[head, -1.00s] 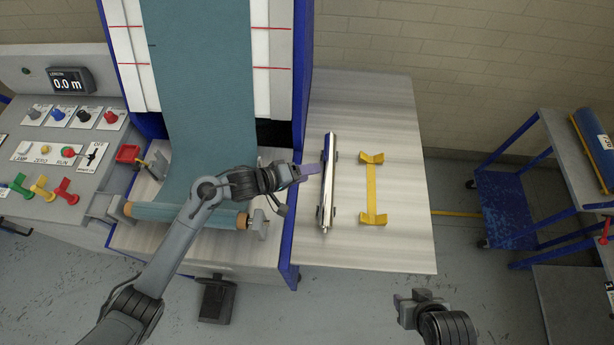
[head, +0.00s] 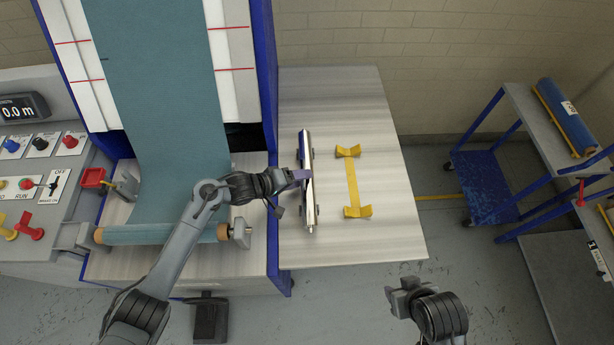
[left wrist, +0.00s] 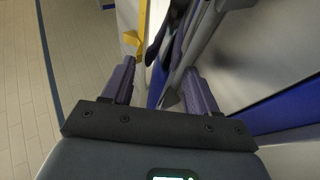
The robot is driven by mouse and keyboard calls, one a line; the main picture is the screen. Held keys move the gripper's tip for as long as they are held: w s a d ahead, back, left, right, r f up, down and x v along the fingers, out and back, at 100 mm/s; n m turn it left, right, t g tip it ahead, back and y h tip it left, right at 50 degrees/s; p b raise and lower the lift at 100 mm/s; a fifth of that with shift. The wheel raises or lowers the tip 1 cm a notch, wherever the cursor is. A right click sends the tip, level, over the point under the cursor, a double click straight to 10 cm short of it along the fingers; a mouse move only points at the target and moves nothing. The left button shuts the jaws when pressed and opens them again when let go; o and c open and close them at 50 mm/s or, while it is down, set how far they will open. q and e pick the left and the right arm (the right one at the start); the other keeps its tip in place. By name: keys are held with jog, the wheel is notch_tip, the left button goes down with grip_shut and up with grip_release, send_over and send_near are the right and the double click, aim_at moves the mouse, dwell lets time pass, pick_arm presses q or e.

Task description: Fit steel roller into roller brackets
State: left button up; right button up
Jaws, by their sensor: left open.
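The steel roller (head: 308,200) is a shiny bar lying lengthwise on the pale side table, with small dark supports (head: 317,211) showing at its side near both ends. A yellow piece with a raised notched end at each end (head: 352,188) lies to its right; I cannot tell whether these are the roller brackets. My left gripper (head: 304,174) is at the roller's upper middle, overlapping it in the head view; contact is unclear. Its purple fingers are apart in the left wrist view (left wrist: 160,88), with nothing clearly held. My right gripper (head: 398,290) is beyond the table's front edge; its jaws are unclear.
The side table (head: 395,230) is clear right of the yellow piece. A teal fabric roll (head: 160,235) lies across the machine's front at left. A control panel (head: 40,190) stands far left. A blue cart (head: 485,185) and a shelf with a blue roll (head: 568,118) stand at right.

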pick_arm(q)
jog(key=shift+x, duration=1.25)
jog(key=shift+c, duration=0.2)
jog(key=c, duration=1)
jog(key=shift+r, duration=0.1)
grip_shut()
